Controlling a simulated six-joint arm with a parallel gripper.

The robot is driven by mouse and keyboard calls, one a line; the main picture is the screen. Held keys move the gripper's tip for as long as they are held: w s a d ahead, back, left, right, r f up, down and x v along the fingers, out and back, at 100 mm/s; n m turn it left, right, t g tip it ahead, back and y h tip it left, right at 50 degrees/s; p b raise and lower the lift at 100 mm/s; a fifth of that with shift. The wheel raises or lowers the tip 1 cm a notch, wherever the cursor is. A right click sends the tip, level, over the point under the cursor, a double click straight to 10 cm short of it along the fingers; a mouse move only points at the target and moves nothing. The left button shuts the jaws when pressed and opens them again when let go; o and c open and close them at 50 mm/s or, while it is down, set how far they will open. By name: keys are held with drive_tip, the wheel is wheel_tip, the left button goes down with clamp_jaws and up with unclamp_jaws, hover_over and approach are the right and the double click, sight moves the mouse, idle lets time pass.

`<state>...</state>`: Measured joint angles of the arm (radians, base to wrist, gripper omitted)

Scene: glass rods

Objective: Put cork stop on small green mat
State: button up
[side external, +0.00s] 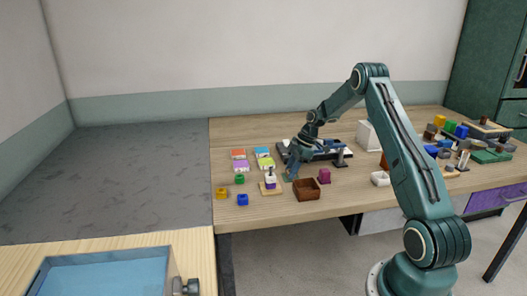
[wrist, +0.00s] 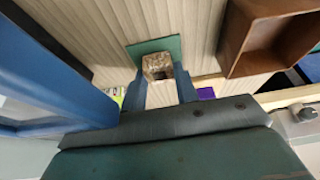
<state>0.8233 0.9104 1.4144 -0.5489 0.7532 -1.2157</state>
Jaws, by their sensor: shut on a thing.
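The cork stop (wrist: 157,67) is a speckled brown block between the fingertips in the wrist view. My gripper (wrist: 162,88) is shut on it, one blue-grey finger on each side. The small green mat (wrist: 173,45) lies flat behind and around the cork in that view. The cork overlaps the mat in the picture; I cannot tell whether it touches it. In the side view my gripper (side external: 290,172) is low over the table among the small objects. The cork cannot be made out there.
A brown open wooden box (side external: 307,190) stands close to the right of my gripper; it also shows in the wrist view (wrist: 235,45). A magenta block (side external: 324,176) is beyond it. Coloured tiles (side external: 240,165) and small blocks (side external: 221,193) lie to the left.

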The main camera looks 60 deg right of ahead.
drive_tip(key=shift+f, duration=0.15)
drive_tip(key=o, duration=0.9)
drive_tip(key=shift+o, duration=0.2)
drive_tip(key=v, duration=1.2)
drive_tip(key=shift+r, duration=0.2)
